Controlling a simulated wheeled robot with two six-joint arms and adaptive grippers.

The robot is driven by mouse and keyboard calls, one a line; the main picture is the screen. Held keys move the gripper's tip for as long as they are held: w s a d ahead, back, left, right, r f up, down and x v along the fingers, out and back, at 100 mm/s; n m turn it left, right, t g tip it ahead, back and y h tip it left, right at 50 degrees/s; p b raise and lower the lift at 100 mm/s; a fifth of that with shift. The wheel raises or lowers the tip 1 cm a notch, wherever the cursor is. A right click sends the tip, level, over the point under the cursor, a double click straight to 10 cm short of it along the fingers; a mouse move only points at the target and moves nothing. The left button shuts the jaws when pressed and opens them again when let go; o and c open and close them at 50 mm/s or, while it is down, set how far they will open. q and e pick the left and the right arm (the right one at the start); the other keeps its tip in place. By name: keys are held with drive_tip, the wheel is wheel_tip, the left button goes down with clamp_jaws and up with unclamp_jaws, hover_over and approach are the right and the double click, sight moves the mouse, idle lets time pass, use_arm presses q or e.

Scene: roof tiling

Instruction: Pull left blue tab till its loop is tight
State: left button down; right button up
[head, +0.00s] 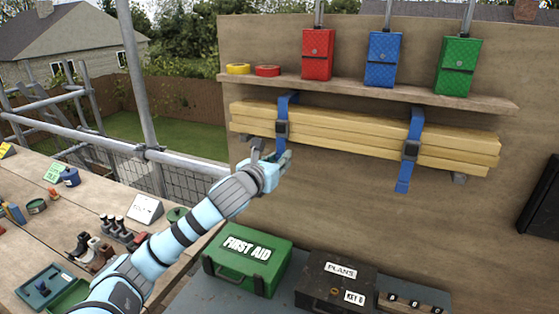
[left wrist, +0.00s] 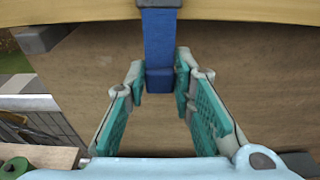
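A bundle of yellow timber planks (head: 350,130) hangs on the board, held by two blue strap loops. The left strap (head: 285,105) has a dark buckle (head: 282,129); its blue tab (left wrist: 159,55) hangs straight down in the left wrist view. My left gripper (head: 272,155) is just below the left buckle. In the left wrist view its teal-padded fingers (left wrist: 158,82) stand apart on either side of the tab's lower end, with small gaps. In the head view the gripper mostly hides this tab. The right strap's tab (head: 403,181) hangs below its buckle (head: 411,150). My right gripper is not in view.
A shelf (head: 450,101) above the planks carries red (head: 317,54), blue (head: 383,60) and green (head: 457,67) pouches. A green first aid case (head: 247,264) and a dark plans case (head: 335,284) stand below. Bare board lies between the planks and the cases.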

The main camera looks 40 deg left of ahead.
use_arm(q)
drive_tip(key=shift+f, duration=0.1)
wheel_tip(320, 180, down, 6)
drive_tip(key=shift+r+b, duration=0.1)
drive_tip(key=shift+b, duration=1.05)
drive_tip(key=c, duration=1.3)
unclamp_jaws()
drive_tip(key=shift+w, duration=0.15)
drive_tip(key=shift+o, duration=0.6)
drive_tip(key=o, duration=0.3)
drive_tip(key=shift+o, duration=0.3)
